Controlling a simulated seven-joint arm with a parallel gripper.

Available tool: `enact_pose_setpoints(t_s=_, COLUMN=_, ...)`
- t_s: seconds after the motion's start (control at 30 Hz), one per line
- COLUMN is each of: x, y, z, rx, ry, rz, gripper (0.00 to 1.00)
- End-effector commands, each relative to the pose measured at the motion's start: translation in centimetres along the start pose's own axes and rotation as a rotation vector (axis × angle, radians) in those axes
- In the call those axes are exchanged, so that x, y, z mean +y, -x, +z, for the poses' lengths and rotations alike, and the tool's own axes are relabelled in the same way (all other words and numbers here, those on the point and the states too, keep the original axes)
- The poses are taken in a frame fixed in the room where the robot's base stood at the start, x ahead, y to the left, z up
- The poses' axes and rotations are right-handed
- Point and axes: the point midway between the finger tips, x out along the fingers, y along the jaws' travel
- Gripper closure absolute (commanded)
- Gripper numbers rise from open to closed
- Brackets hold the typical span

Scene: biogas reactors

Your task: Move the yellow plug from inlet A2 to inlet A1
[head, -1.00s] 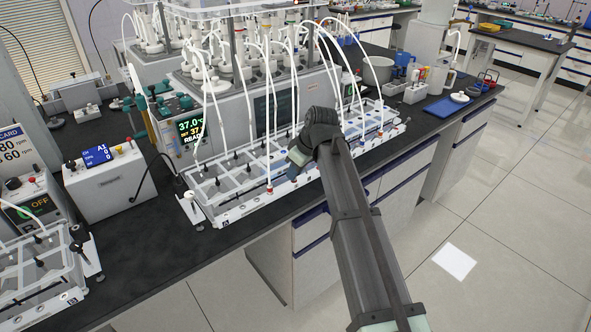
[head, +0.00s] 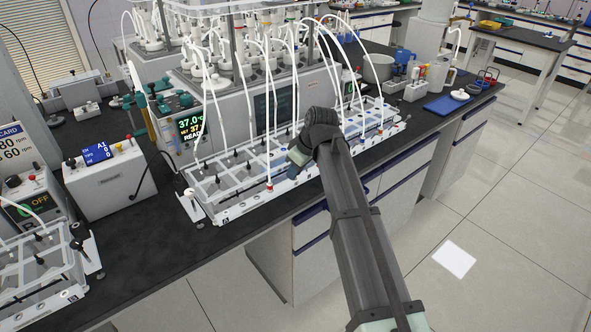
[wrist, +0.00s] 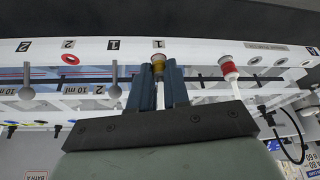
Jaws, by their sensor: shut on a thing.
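In the wrist view, the yellow plug (wrist: 158,62) sits between the blue fingertips of my gripper (wrist: 160,78), which is shut on it. The plug is at the white front rail (wrist: 200,50), right under a label reading 1. I cannot tell whether it is seated in an inlet or just in front of one. A red-ringed opening (wrist: 70,59) lies further left, under a label reading 2. In the head view, my gripper (head: 298,158) is at the front edge of the rack (head: 236,207), and its fingertips and the plug are hidden.
A red-collared white plug with a tube (wrist: 229,69) stands just right of my gripper in the wrist view. White tubes (head: 262,90) arch over the rack close behind my gripper in the head view. A grey control box (head: 105,180) stands at the left.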

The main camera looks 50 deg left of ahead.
Motion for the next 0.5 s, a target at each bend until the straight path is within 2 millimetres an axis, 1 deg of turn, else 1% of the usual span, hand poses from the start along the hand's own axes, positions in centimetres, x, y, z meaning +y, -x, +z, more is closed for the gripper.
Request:
enact_pose_setpoints(t_s=0.1, x=0.0, y=0.01, z=-0.01, rx=0.0, ry=0.0, rz=0.0, gripper=1.0)
enact_pose_setpoints(t_s=0.13, x=0.0, y=0.01, z=-0.01, rx=0.0, ry=0.0, rz=0.0, gripper=0.81)
enact_pose_setpoints(t_s=0.4, x=0.0, y=0.01, z=-0.01, rx=0.0, ry=0.0, rz=0.0, gripper=0.55)
enact_pose_setpoints(t_s=0.5, x=0.0, y=0.01, z=-0.01, rx=0.0, ry=0.0, rz=0.0, gripper=0.54)
